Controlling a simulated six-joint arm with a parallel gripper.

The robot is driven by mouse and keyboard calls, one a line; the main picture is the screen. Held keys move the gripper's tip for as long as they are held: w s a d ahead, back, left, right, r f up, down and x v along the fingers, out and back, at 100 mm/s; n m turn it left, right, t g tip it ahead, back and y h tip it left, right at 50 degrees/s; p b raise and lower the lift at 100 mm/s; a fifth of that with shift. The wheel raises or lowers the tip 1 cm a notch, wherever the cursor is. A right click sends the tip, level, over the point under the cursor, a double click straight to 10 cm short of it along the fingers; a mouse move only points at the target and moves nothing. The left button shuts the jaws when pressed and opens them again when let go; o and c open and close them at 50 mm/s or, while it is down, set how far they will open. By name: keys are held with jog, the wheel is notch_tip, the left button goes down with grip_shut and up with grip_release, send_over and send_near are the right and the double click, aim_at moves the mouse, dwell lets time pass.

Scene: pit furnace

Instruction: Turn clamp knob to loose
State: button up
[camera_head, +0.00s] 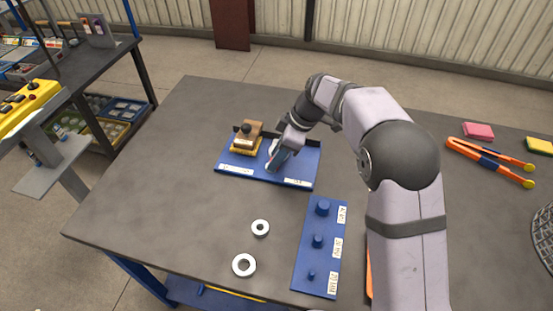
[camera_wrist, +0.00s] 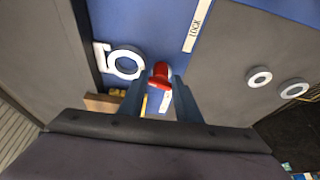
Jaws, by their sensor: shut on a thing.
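The red clamp knob (camera_wrist: 161,72) shows in the wrist view between the two fingertips of my gripper (camera_wrist: 158,84). The gripper is shut on it. In the head view my gripper (camera_head: 277,158) reaches down onto the blue fixture plate (camera_head: 240,177), and the hand hides the knob there. A white label reading "LOCK" (camera_wrist: 197,25) lies on the plate above and right of the knob in the wrist view. Another white label (camera_wrist: 166,101) is partly hidden between the fingers; I cannot read it. A white ring-shaped part (camera_wrist: 108,58) sits just left of the knob.
A wooden block with a dark knob (camera_head: 247,131) stands on a yellow base at the plate's left. Two white rings (camera_head: 260,228) lie in front. A blue peg board (camera_head: 312,265) lies at the front right. Orange tongs (camera_head: 488,160) lie far right. The table's left side is clear.

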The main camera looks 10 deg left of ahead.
jog(key=shift+w+n+g, duration=0.1)
jog(key=shift+n+g, duration=0.4)
jog(key=shift+n, duration=0.6)
jog(key=o, duration=0.8)
jog(key=shift+r, duration=0.1)
jog(key=shift+b+v, duration=0.3)
jog(key=shift+v, duration=3.35)
